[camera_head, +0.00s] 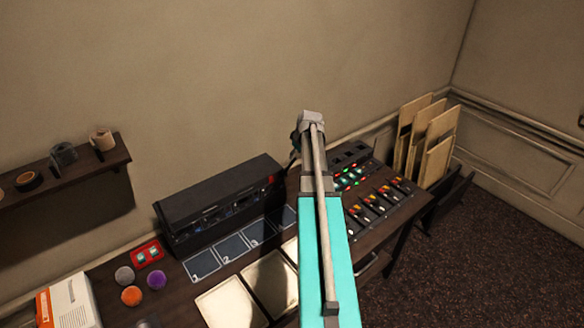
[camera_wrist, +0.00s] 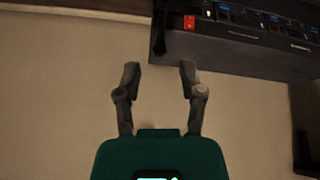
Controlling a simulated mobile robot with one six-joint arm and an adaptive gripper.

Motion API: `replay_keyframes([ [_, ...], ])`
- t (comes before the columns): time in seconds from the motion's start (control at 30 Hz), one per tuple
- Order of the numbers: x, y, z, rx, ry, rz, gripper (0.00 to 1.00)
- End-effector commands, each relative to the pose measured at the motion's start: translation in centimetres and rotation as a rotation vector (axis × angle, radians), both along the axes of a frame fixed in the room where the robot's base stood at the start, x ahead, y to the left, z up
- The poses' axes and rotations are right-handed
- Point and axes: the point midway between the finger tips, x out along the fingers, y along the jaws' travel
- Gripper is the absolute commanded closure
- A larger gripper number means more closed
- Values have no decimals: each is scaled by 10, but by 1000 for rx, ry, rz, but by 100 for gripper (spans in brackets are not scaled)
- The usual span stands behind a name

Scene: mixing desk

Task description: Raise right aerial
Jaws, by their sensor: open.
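A long black unit (camera_head: 220,205) stands against the wall at the back of the desk. Its right end, with a small red part (camera_head: 270,180), is beside my arm. In the wrist view the black unit (camera_wrist: 235,52) is at the top right, with the red part (camera_wrist: 189,22) near its left end. A dark upright bar (camera_wrist: 160,35) is at that end; I cannot tell whether it is the right aerial. My gripper (camera_wrist: 160,71) is open and empty, its fingers apart from the unit. In the head view my arm mostly hides it.
A mixer panel (camera_head: 365,195) with faders and lit buttons is right of my arm. Numbered pads (camera_head: 233,247), coloured knobs (camera_head: 131,296) and a red switch box (camera_head: 148,254) lie on the left. A wall shelf (camera_head: 70,175) is at left. Boards (camera_head: 437,160) lean at right.

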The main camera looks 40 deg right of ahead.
Motion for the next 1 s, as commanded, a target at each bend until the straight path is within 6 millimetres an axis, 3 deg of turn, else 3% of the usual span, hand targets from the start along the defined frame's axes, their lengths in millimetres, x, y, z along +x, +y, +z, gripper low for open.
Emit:
replay_keyframes([
  [0.6,21,-3,-51,0,0,0,49],
  [1.0,28,-4,-66,0,0,0,49],
])
